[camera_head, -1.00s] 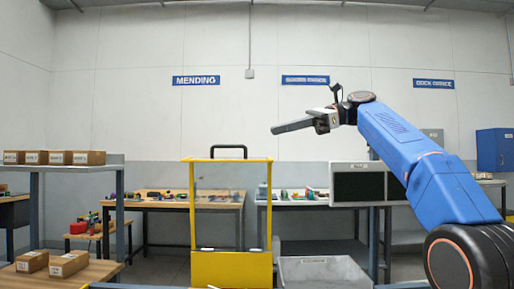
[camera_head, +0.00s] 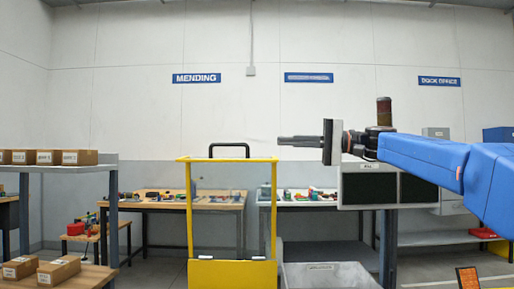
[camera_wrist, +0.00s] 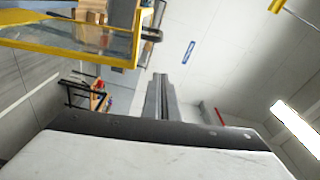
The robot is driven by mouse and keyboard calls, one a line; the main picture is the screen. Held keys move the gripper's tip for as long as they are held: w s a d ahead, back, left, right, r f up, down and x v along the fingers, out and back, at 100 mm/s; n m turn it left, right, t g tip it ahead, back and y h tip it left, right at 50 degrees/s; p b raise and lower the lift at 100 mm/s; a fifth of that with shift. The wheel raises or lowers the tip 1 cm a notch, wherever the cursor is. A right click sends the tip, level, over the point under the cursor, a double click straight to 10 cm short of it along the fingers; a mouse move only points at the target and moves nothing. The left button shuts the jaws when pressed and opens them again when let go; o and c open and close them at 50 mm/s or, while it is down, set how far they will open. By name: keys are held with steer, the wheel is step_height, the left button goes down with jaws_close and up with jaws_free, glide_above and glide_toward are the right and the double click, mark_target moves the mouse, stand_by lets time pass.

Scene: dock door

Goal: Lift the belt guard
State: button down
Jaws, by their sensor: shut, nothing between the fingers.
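The belt guard (camera_head: 190,220) is an upright yellow frame with a clear panel, a solid yellow lower part and a black handle (camera_head: 230,148) on top. It stands in the middle of the head view. In the wrist view the guard (camera_wrist: 60,43) shows at upper left, with its handle (camera_wrist: 151,37) near the fingers. My gripper (camera_head: 280,140) is shut and empty. It points left in the head view, a little above and to the right of the handle, apart from it. The shut fingers also show in the wrist view (camera_wrist: 158,78).
Benches with small parts (camera_head: 160,208) stand behind the guard. A shelf with cardboard boxes (camera_head: 68,157) is at left. A grey bin (camera_head: 330,274) sits low at right of the guard, below a dark panel (camera_head: 375,188). The air above the handle is clear.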

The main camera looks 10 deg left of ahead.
mark_target(257, 160)
steer(key=shift+n+t, duration=0.3)
steer(key=shift+n, duration=0.3)
steer(key=a, duration=0.3)
steer(key=s+a, duration=0.1)
steer(key=a, duration=0.2)
steer(key=s+a, duration=0.1)
steer(key=a, duration=0.2)
steer(key=shift+s+f, duration=0.15)
steer(key=shift+f, duration=0.25)
steer(key=shift+s+d+f, duration=0.2)
steer(key=shift+s, duration=0.25)
steer(key=shift+s+d+f, duration=0.15)
steer(key=shift+s, duration=0.25)
steer(key=shift+s, duration=0.1)
steer(key=shift+s+d+f, duration=0.25)
steer(key=shift+s, duration=0.65)
steer(key=shift+s+d+f, duration=0.2)
steer(key=shift+s+f, duration=0.05)
steer(key=shift+s, duration=0.7)
steer(key=shift+s+d+f, duration=0.25)
steer(key=shift+s, duration=0.65)
steer(key=shift+w+r, duration=0.1)
